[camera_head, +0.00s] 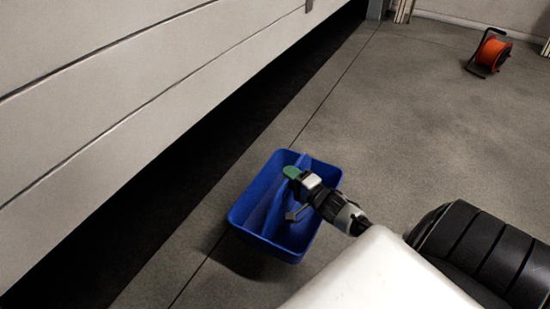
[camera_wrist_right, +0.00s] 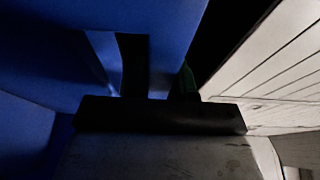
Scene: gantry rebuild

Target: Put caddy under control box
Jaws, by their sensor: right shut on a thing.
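The blue caddy (camera_head: 253,219) is an open tray with a raised centre divider, in the middle of the head view. It appears held just above the floor, with a dark shadow below it. My right gripper (camera_head: 292,174) is shut on the caddy's divider near its green-marked top. In the right wrist view the blue caddy (camera_wrist_right: 60,40) fills the left and top, and the dark fingers of my right gripper (camera_wrist_right: 158,75) straddle a blue wall. The control box cannot be made out in either view. My left gripper is not in view.
A large pale panelled structure (camera_head: 130,90) runs along the left, with a dark gap under its lower edge. An orange cable reel (camera_head: 491,51) stands on the floor at the far right. The grey concrete floor (camera_head: 400,120) between is clear.

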